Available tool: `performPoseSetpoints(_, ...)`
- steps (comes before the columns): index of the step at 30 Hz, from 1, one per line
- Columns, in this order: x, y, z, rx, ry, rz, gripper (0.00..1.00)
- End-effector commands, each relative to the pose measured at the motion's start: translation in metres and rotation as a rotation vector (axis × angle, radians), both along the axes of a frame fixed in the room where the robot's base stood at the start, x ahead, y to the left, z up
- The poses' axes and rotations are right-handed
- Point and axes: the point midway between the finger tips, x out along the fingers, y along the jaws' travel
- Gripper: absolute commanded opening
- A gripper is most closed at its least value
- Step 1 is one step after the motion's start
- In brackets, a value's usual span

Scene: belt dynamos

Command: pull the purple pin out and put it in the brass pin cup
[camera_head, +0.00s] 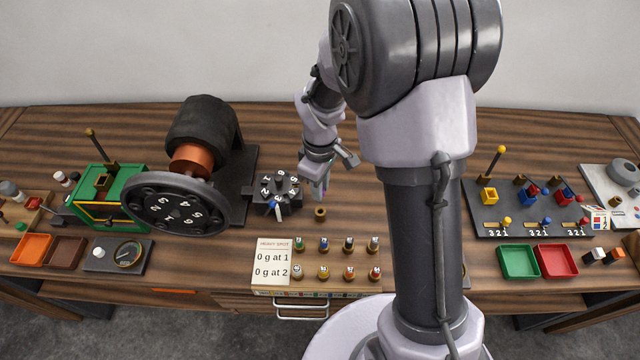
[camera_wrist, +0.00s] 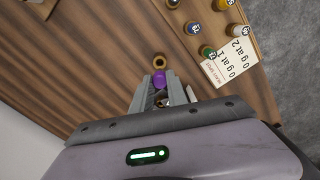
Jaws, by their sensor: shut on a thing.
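My gripper (camera_head: 318,188) is shut on the purple pin (camera_wrist: 159,79), which shows between the fingertips in the wrist view. The pin's lower part is hidden. In the head view the gripper hangs just right of the black numbered hub (camera_head: 278,188) and clear of it. The brass pin cup (camera_head: 320,213), a small round cup, stands on the bench a little in front of the gripper. In the wrist view the cup (camera_wrist: 159,60) lies just beyond the fingertips. The pin looks apart from the cup, but its height above the bench is unclear.
A large dark numbered wheel (camera_head: 174,204) stands left of the hub. A rack of several numbered coloured weights (camera_head: 337,259) with a "heavy spot" card (camera_head: 273,262) lies in front of the cup. A dark board with coloured pieces (camera_head: 525,211) is at right. Bench behind the gripper is bare.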

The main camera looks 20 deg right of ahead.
Motion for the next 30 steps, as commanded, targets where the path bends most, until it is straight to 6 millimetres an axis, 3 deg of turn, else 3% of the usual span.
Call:
performPoseSetpoints(3,0.0,0.0,-0.021,0.0,0.0,0.0,0.0)
performPoseSetpoints(8,0.0,0.0,-0.034,0.0,0.0,0.0,0.0)
performPoseSetpoints(30,0.0,0.0,-0.033,0.0,0.0,0.0,0.0)
